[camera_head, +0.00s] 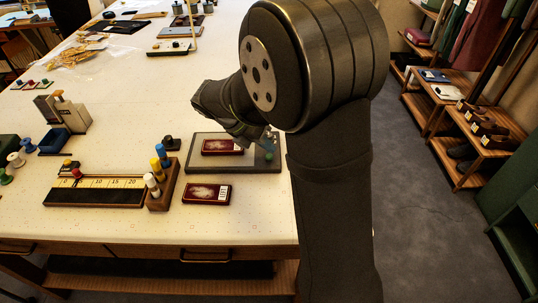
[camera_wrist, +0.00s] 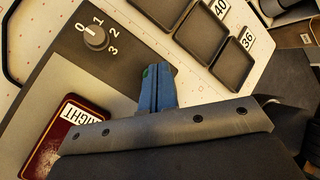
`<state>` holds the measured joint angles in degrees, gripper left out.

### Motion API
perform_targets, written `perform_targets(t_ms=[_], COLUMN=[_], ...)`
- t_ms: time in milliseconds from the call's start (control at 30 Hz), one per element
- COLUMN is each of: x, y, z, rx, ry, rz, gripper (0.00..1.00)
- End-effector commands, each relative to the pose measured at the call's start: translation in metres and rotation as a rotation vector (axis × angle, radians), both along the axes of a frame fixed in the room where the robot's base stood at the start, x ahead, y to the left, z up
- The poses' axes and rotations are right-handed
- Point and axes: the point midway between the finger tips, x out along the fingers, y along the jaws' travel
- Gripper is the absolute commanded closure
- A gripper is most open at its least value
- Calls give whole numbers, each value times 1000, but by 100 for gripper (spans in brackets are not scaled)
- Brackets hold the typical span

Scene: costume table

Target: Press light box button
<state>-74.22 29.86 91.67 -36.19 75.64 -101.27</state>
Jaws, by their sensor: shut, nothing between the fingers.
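The light box (camera_head: 236,166) is a flat grey panel in a dark frame, lying on the table beneath my gripper in the head view. A small green button (camera_head: 270,156) sits near its right end. In the wrist view my gripper's blue fingers (camera_wrist: 159,88) are together with nothing between them. A bit of green shows at the fingertips' left edge, and the fingers hide most of what lies there. In the head view the fingertips (camera_head: 270,141) are close to the green button; I cannot tell whether they touch it. A dial (camera_wrist: 95,38) marked 0 to 3 is also in the wrist view.
A dark red case (camera_head: 221,147) lies on the light box; its label reads "RIGHT" in the wrist view (camera_wrist: 62,143). Another red case (camera_head: 206,194) lies in front. Labelled dark trays (camera_wrist: 202,34) show in the wrist view.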

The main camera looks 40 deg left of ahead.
Motion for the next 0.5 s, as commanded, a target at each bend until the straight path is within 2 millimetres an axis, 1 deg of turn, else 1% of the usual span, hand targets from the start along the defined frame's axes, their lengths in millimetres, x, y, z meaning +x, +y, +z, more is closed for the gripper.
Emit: perform_targets(t_ms=[333,500], x=[0,0], y=[0,0], z=[-8,-9], rx=[-1,0], ry=[0,0], rz=[0,0], gripper=[100,100])
